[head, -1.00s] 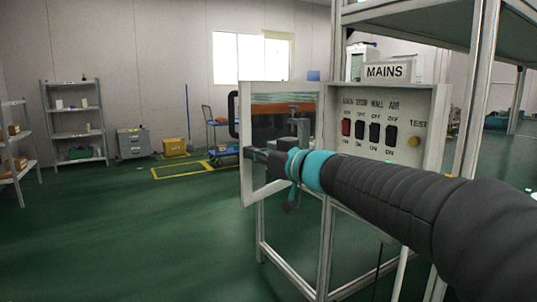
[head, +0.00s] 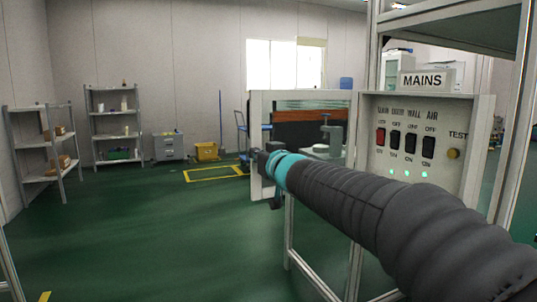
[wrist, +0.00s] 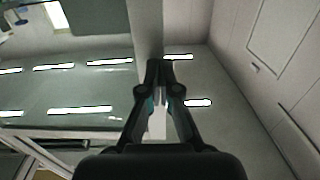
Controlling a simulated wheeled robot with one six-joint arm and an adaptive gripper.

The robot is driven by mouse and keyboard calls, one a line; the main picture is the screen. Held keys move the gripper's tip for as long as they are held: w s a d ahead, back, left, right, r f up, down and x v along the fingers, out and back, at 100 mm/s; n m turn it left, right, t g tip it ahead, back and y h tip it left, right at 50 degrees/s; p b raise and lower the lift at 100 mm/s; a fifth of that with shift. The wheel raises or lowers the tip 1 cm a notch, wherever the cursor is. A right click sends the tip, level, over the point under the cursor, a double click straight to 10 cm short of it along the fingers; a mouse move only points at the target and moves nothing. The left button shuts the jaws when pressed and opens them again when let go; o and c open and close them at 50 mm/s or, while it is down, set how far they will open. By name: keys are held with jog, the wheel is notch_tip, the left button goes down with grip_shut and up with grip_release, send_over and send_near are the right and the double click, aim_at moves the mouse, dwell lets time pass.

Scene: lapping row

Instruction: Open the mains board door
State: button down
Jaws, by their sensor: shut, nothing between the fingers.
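The mains board (head: 470,115) is a pale box on a metal frame at the right of the head view, with a MAINS sign (head: 422,80) on top. Its switches, green lights and yellow TEST button (head: 453,153) are uncovered. The door (head: 303,96), a clear pane in a pale frame, stands swung out to the left of the board. My gripper (head: 258,162) is at the door's free left edge, with my arm crossing in front of its lower part. In the wrist view my gripper (wrist: 160,65) is shut and empty, close to the door frame (wrist: 146,30); contact is unclear.
Metal frame posts (head: 370,60) rise beside the board. Shelving racks (head: 112,122), a grey drawer cabinet (head: 168,147) and a yellow box (head: 207,151) stand farther back at left. The green floor (head: 150,230) left of the door is clear.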

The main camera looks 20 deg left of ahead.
jog(key=shift+s, duration=0.1)
dwell(0.3)
jog(key=v, duration=1.4)
jog(key=w+d+f+m+h, duration=0.1)
jog(key=w+d+f+h, duration=0.2)
jog(key=d+f+h, duration=0.45)
jog(key=s+d+f+m+g+h, duration=0.25)
jog(key=s+d+f+h, duration=0.2)
jog(key=d+f, duration=0.7)
jog(key=s+d+f+m+g, duration=0.2)
jog(key=s+d+f+m, duration=0.1)
jog(key=s+d, duration=0.6)
jog(key=s+d+f+m+g+h, duration=0.1)
jog(key=s+d+f+m, duration=0.2)
jog(key=s+d, duration=0.6)
jog(key=shift+s+f+g+h+p, duration=0.4)
jog(key=shift+s+f, duration=0.2)
jog(key=shift+s, duration=1.4)
